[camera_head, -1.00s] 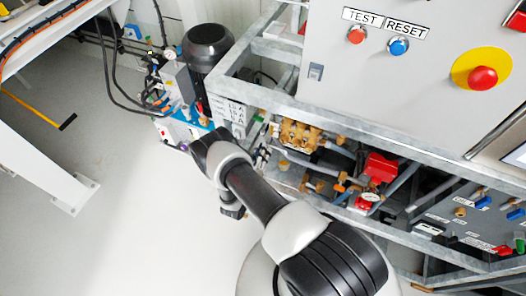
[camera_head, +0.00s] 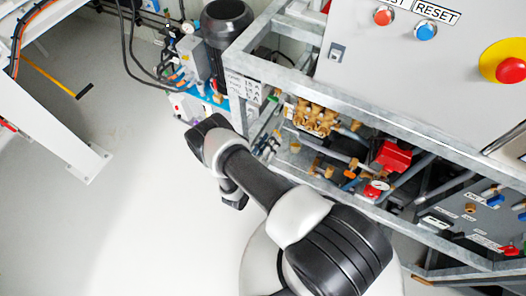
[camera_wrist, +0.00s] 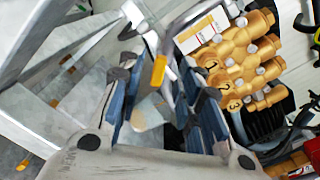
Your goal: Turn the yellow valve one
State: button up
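A small yellow handle (camera_wrist: 158,71), which looks like the yellow valve, shows in the wrist view in the gap between my fingers, near their tips. I cannot tell whether a finger touches it. My gripper (camera_wrist: 158,78) is open, with its blue and black finger pads apart on both sides. A grey metal piece shows below the handle, between the fingers. In the head view my dark wrist (camera_head: 212,138) is by the left end of the pump frame, and the fingers and the yellow handle cannot be made out there.
A brass pump block (camera_wrist: 235,62) with numbers stands right of my fingers; it also shows in the head view (camera_head: 312,117). Grey frame beams (camera_head: 400,135) run close to my arm. A control panel (camera_head: 440,70) is above right. Open floor (camera_head: 140,210) lies left.

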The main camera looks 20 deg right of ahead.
jog(key=v, duration=0.7)
jog(key=shift+a, duration=0.1)
dwell(7.2)
